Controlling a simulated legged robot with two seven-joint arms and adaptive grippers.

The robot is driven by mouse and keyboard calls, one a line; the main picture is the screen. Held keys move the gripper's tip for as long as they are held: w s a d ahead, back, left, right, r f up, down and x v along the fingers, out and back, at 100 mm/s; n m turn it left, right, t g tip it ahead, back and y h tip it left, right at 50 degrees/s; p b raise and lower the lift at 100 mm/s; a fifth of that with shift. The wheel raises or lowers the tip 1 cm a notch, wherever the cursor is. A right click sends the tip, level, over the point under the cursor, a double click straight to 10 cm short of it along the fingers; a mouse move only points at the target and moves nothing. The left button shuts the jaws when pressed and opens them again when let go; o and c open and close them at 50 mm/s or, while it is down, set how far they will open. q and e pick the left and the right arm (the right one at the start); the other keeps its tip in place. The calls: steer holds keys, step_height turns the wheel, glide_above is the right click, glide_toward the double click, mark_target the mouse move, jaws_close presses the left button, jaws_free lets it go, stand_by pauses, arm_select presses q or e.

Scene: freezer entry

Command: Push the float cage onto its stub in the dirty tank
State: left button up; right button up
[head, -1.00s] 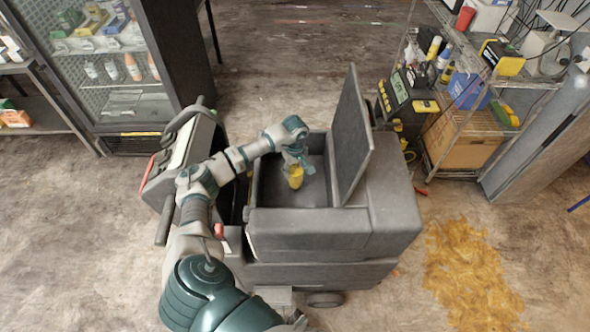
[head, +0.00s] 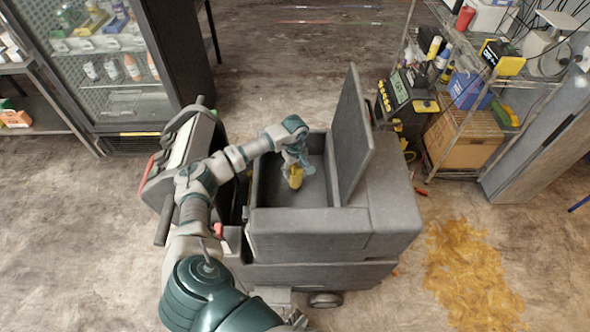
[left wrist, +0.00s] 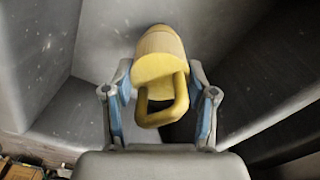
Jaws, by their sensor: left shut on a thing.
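The yellow float cage (head: 295,178) is inside the open dirty tank (head: 318,185) of the grey floor machine. My left gripper (head: 296,162) reaches down into the tank from above and is shut on the cage. In the left wrist view the float cage (left wrist: 160,75) sits between the blue-padded fingers (left wrist: 160,105), its loop handle toward the palm and its rounded end pointing away. The stub is not visible; whether the cage touches it cannot be told. My right gripper is not in view.
The tank's lid (head: 352,135) stands raised on the right side of the opening. The machine's handle and control panel (head: 180,150) rise on the left. A wire shelf (head: 455,120) stands at right, and a yellow-brown spill (head: 468,275) lies on the floor.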

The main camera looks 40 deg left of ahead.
mark_target(295, 174)
arm_select(q)
steer(key=shift+f+b, duration=1.2)
steer(key=shift+f, duration=0.45)
steer(key=o, duration=1.2)
steer(key=shift+o, duration=0.2)
steer(key=shift+r, duration=0.1)
step_height(295, 174, up, 12)
steer(key=shift+f, duration=0.15)
